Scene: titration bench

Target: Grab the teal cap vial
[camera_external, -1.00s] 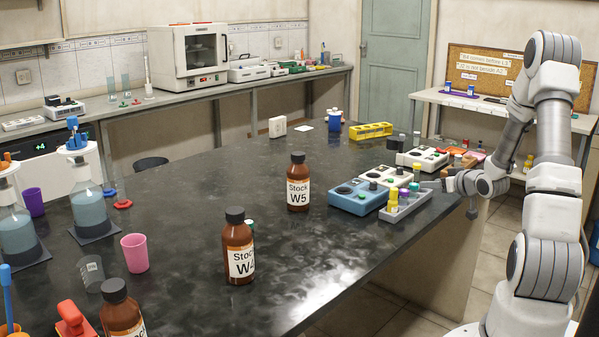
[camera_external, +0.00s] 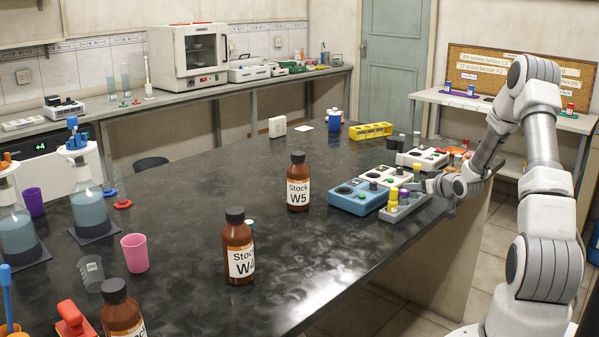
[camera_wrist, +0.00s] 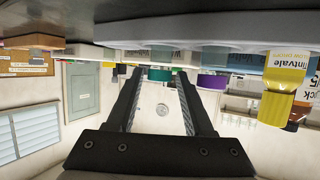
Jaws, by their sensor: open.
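The teal cap vial (camera_wrist: 160,74) shows in the wrist view, which is upside down. Its teal cap appears between the tips of my two fingers. My gripper (camera_wrist: 157,82) is open, with no contact visible on the vial. In the external view my gripper (camera_external: 419,187) is at the right end of the grey rack (camera_external: 410,211) and largely hides the teal cap vial. A purple cap vial (camera_wrist: 212,80) stands beside the teal one, and a yellow vial (camera_wrist: 281,100) is farther along the same rack.
Brown stock bottles (camera_external: 298,187) stand farther left on the dark bench (camera_external: 330,250). The bench's front edge runs below the rack.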

